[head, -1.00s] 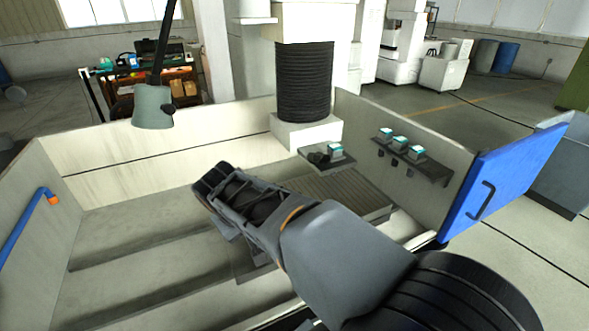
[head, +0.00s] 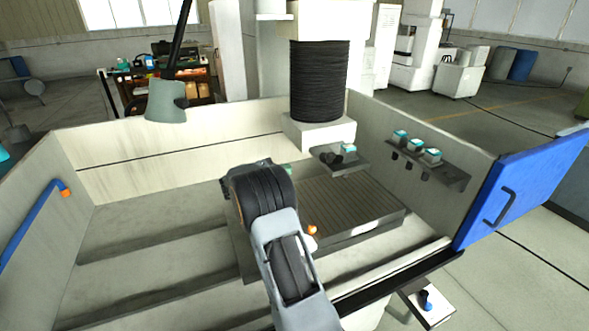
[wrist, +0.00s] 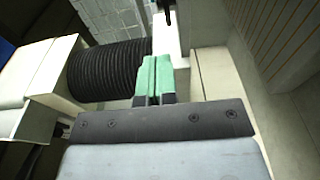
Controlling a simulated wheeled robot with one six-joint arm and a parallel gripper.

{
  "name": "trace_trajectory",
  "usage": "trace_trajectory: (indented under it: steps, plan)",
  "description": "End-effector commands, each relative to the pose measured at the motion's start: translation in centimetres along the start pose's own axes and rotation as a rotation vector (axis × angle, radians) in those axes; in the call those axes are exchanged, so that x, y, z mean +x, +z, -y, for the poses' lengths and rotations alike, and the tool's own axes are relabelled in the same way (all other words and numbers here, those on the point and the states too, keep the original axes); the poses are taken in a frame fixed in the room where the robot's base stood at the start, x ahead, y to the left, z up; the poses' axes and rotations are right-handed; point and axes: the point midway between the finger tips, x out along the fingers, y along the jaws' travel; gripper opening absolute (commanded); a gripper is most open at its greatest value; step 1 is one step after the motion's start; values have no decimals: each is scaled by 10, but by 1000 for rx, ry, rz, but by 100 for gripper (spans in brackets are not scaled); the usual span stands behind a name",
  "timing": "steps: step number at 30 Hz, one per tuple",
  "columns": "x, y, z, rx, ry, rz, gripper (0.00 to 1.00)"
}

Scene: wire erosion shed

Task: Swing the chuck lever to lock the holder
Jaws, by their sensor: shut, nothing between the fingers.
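My gripper shows in the wrist view as two green fingertips (wrist: 152,78), shut together with nothing between them. In the head view a small green tip (head: 288,169) shows past my bent arm; the rest of the gripper is mostly hidden. A teal-topped holder (head: 348,148) sits on a small dark ledge (head: 352,165) below the column, to the right of and above my gripper. A dark rounded part (head: 328,157) is beside this holder; I cannot tell whether it is the chuck lever. No lever is clear in the wrist view.
More teal-topped holders sit on a wall shelf (head: 455,180) at right. A slatted plate (head: 375,205) lies in the open tank. A blue door (head: 525,190) edges the right side; a grey lamp (head: 166,102) hangs at left.

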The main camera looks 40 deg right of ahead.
Motion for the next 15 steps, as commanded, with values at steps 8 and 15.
trace_trajectory:
  steps: [8,15]
  plan:
    - [53,1,-4,-2,-1,4,0]
    - [91,7,-4,-4,-3,4,0]
